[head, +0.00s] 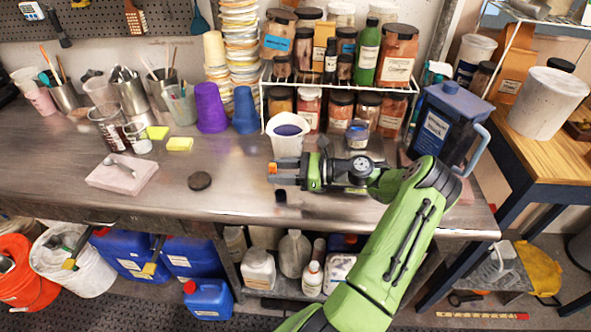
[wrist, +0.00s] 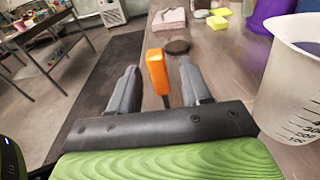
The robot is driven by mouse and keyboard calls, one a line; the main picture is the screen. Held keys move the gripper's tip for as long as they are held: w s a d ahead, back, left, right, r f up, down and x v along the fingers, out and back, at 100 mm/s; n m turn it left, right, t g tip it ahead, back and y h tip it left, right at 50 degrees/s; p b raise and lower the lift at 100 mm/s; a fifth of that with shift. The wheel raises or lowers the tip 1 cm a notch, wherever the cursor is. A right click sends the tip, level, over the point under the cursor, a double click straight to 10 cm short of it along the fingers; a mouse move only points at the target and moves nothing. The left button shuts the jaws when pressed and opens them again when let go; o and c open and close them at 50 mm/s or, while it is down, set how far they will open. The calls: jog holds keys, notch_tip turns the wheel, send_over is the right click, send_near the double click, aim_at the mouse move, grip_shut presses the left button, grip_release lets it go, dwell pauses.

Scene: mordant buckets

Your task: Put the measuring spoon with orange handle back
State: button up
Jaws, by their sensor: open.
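The measuring spoon's orange handle (wrist: 157,72) stands up between my two fingers in the wrist view, with a thin shaft below it. Its lower end is hidden behind my gripper's dark crossbar. In the head view only a small orange piece (head: 272,168) shows at my fingertips. My gripper (head: 282,172) is over the front part of the metal counter. Its fingers (wrist: 158,78) are apart on either side of the handle, with gaps visible. I cannot tell what the spoon's bowl rests on.
A white jug with purple contents (head: 288,140) stands just behind my gripper. A black lid (head: 200,181) and a pink block with a metal utensil on it (head: 118,179) lie left. A wire rack of jars (head: 340,90) stands behind. The counter's front left is clear.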

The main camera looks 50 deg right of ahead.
jog(key=p+v, duration=0.1)
jog(key=v, duration=0.9)
jog(key=shift+s, duration=0.2)
